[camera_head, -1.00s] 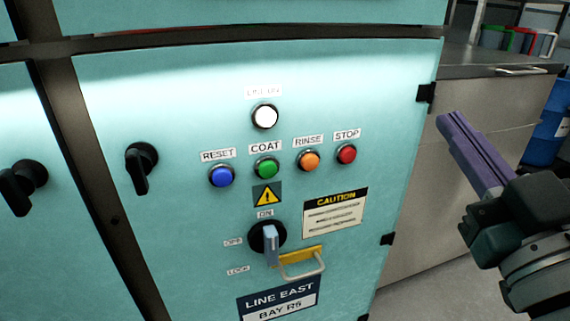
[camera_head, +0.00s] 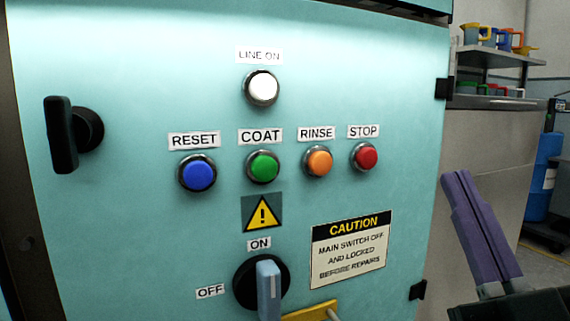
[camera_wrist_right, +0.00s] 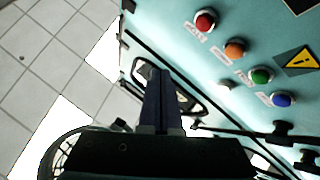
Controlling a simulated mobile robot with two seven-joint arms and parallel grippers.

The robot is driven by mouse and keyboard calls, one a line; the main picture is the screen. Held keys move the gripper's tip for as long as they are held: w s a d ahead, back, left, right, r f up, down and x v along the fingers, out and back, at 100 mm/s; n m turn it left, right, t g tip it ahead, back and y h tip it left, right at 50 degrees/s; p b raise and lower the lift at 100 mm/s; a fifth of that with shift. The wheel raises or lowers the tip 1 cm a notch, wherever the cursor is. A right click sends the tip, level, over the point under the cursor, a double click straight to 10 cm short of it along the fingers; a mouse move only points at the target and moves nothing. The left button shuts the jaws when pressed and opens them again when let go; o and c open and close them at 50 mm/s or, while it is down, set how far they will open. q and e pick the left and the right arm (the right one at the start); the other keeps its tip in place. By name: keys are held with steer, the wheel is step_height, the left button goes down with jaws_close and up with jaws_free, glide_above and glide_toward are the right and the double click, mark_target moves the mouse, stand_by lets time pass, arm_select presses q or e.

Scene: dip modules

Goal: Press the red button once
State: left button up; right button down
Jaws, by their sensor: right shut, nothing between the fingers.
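The red button (camera_head: 366,156), under a STOP label, is at the right end of a row on the teal panel (camera_head: 130,225). It also shows near the top of the right wrist view (camera_wrist_right: 204,22). My right gripper (camera_head: 462,180) has purple fingers, shut and empty. In the head view it appears to the right of the panel's edge, below and right of the red button, apart from it. In the right wrist view its fingers (camera_wrist_right: 158,75) point up, left of and below the red button. My left gripper is not in view.
Orange (camera_head: 318,161), green (camera_head: 262,167) and blue (camera_head: 197,173) buttons sit left of the red one, with a white lamp (camera_head: 261,88) above. A black handle (camera_head: 72,134) and a rotary switch (camera_head: 268,285) stick out. A blue barrel (camera_head: 543,175) stands at the far right.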

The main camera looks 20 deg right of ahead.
mark_target(366, 158)
steer(key=shift+w, duration=0.15)
steer(key=w+b, duration=0.4)
steer(key=w, duration=0.4)
steer(key=shift+w+a, duration=0.3)
steer(key=shift+a, duration=0.1)
stand_by(0.3)
stand_by(0.8)
steer(key=shift+w, duration=0.1)
stand_by(0.5)
steer(key=shift+w+b, duration=0.3)
steer(key=shift+b, duration=0.1)
